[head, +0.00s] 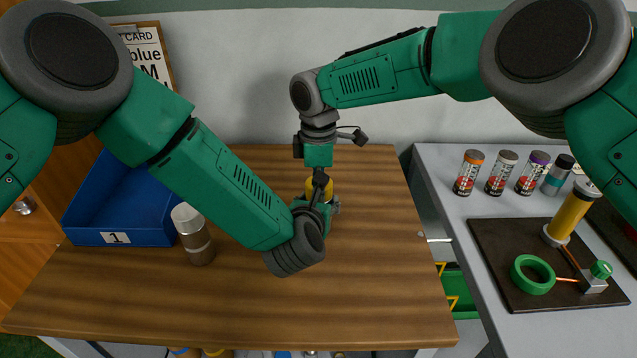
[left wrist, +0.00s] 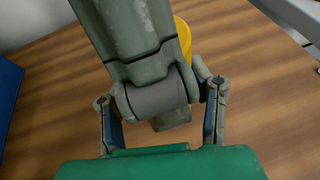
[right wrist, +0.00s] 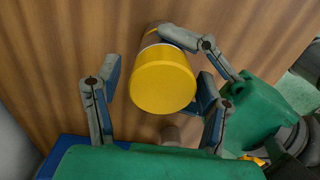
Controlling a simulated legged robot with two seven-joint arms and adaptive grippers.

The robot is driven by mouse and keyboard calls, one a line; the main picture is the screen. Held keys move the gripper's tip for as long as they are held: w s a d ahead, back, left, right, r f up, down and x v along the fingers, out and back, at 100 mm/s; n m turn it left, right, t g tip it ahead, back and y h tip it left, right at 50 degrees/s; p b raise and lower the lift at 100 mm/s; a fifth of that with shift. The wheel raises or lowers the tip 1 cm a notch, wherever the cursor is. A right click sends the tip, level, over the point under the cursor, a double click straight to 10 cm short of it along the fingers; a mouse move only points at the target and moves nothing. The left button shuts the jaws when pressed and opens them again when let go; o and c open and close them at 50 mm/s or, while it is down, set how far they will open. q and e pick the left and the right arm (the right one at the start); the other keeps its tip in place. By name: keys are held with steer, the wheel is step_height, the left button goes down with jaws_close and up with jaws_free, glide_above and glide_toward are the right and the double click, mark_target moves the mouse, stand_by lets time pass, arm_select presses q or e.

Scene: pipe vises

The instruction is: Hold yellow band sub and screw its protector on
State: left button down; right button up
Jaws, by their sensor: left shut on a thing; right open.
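The yellow band sub (right wrist: 151,40) is a brownish cylinder with a silver ring, seen from above in the right wrist view. A yellow round cap (right wrist: 163,84), seemingly its protector, covers its near end; I cannot tell how far it is threaded. In the head view the yellow part (head: 327,187) is mostly hidden by my grippers. My left gripper (head: 328,206) is shut on the sub from the side, over the table. My right gripper (head: 319,186) points down from above, open, its fingers on both sides of the cap. In the left wrist view it hides most of the sub.
A brown cylinder with a whitish cap (head: 194,238) stands left on the wooden table (head: 380,310). A blue bin (head: 117,238) marked 1 is beyond it. The grey right table (head: 440,170) holds several capped cylinders (head: 501,173) and a dark mat (head: 490,235) with a green ring (head: 533,274).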

steer(key=c, duration=1.2)
steer(key=m, duration=0.6)
steer(key=shift+w+m, duration=0.1)
steer(key=shift+m, duration=0.2)
steer(key=o, duration=1.3)
steer(key=shift+r, duration=2.3)
steer(key=shift+c, duration=0.5)
